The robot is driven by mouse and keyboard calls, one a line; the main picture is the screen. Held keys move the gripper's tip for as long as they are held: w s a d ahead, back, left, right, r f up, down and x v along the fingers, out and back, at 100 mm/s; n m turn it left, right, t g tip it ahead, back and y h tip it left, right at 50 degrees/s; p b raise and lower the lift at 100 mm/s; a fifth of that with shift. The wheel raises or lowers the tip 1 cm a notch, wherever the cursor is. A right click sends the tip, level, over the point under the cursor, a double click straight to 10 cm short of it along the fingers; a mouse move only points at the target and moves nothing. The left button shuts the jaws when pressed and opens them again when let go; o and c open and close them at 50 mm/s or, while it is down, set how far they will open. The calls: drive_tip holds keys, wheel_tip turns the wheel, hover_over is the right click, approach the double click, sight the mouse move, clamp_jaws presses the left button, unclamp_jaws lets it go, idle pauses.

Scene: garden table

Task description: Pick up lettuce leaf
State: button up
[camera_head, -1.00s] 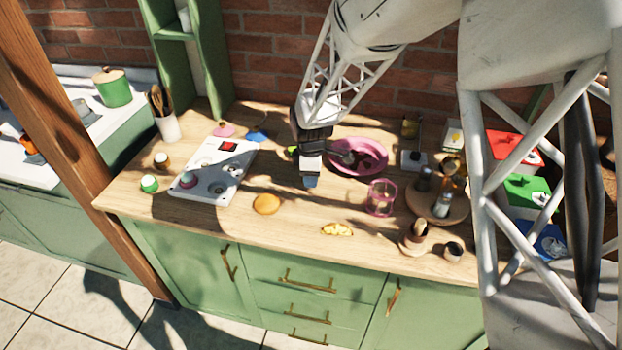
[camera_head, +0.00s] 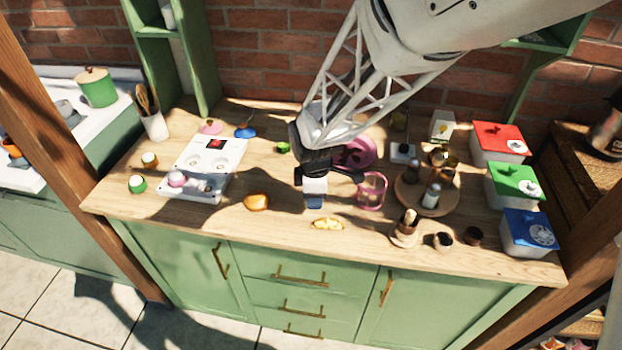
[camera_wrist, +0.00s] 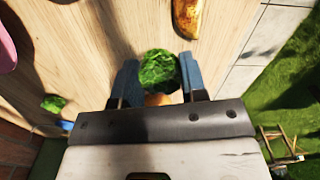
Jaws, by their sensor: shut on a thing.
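A ruffled green lettuce leaf (camera_wrist: 158,70) is between the two blue fingers of my gripper (camera_wrist: 158,82) in the wrist view. The fingers are shut on it. In the head view my gripper (camera_head: 314,198) points down over the middle of the wooden table, and the leaf is hidden there. I cannot tell how high it is held. A second green piece (camera_head: 283,148) lies behind and left of the gripper; it also shows in the wrist view (camera_wrist: 53,104).
A bun (camera_head: 256,202) lies to the left and a yellow food piece (camera_head: 328,224) in front. A pink bowl (camera_head: 368,150), a pink glass holder (camera_head: 372,190) and a round condiment tray (camera_head: 410,198) stand right. A white stove toy (camera_head: 228,160) is left. The front middle table is mostly clear.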

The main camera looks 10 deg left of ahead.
drive_tip(key=shift+s+d+r, duration=0.1)
drive_tip(key=shift+s+d, duration=0.3)
drive_tip(key=shift+s, duration=0.35)
drive_tip(key=shift+s+d+r, duration=0.1)
drive_tip(key=shift+s+d, duration=0.3)
drive_tip(key=shift+s, duration=0.35)
drive_tip(key=w+d+r, duration=0.1)
drive_tip(key=w+r, duration=0.1)
drive_tip(key=w, duration=0.7)
drive_tip(key=w+d+r+m, duration=0.1)
drive_tip(key=w+d, duration=0.1)
drive_tip(key=w, duration=0.7)
drive_tip(key=w+d+r+m, duration=0.1)
drive_tip(key=w+r, duration=0.1)
drive_tip(key=w, duration=0.8)
drive_tip(key=shift+d+r, duration=0.25)
drive_tip(key=shift+r, duration=0.1)
drive_tip(key=shift+f, duration=0.1)
hover_over(347, 154)
drive_tip(key=shift+f, duration=3.05)
